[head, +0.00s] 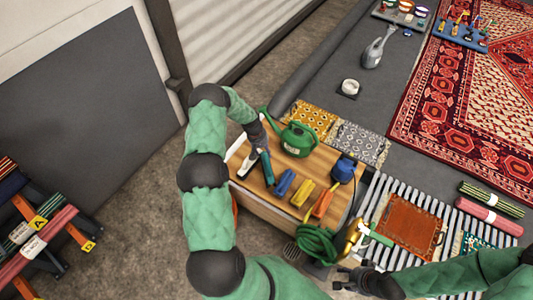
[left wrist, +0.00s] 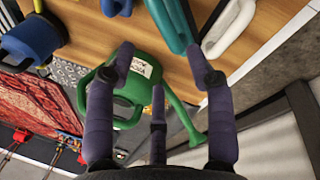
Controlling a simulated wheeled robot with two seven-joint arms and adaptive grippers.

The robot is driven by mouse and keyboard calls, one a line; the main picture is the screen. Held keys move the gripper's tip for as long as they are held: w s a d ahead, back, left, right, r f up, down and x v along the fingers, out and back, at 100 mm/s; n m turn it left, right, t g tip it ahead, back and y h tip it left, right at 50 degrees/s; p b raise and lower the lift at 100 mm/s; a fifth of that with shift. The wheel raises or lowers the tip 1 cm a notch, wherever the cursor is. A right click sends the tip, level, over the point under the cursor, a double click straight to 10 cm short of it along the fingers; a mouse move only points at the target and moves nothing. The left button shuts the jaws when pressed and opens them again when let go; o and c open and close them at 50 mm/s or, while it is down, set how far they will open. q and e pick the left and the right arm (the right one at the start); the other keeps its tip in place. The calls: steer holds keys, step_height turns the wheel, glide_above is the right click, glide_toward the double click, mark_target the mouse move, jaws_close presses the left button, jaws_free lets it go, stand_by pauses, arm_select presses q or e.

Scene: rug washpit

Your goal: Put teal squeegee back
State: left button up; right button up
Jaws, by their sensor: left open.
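The teal squeegee (head: 267,168) lies on the wooden table top, left of a row of coloured brushes. In the left wrist view a teal part of it (left wrist: 171,22) shows at the top, just beyond the fingertips. My left gripper (head: 261,146) is over the table beside the squeegee's far end. In the left wrist view its fingers (left wrist: 160,58) are spread with nothing between them.
A green watering can (head: 298,139) stands close right of my left gripper. Blue (head: 284,183), yellow (head: 303,193) and orange (head: 322,204) brushes lie right of the squeegee. A blue pot (head: 344,170) and a coiled green hose (head: 316,244) are near the table's right side.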

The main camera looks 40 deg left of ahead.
arm_select(q)
steer(key=s+d+m, duration=0.1)
steer(key=s+d, duration=0.3)
steer(key=d, duration=0.5)
steer(key=s+d+m+h, duration=0.1)
steer(key=s+d, duration=0.4)
steer(key=d, duration=0.5)
steer(key=s+d+m+g, duration=0.1)
steer(key=s+d+m, duration=0.2)
steer(key=d, duration=0.7)
steer(key=shift+s+d+f+h, duration=0.15)
steer(key=shift+s+f+h, duration=0.2)
steer(key=shift+s, duration=0.3)
steer(key=s+d+r+m, duration=0.2)
steer(key=s+d, duration=0.5)
steer(key=s, duration=0.3)
steer(key=shift+s+r+m+g, duration=0.2)
steer(key=shift+r+m+g, duration=0.15)
steer(key=shift+m+g, duration=0.05)
steer(key=shift+h, duration=0.25)
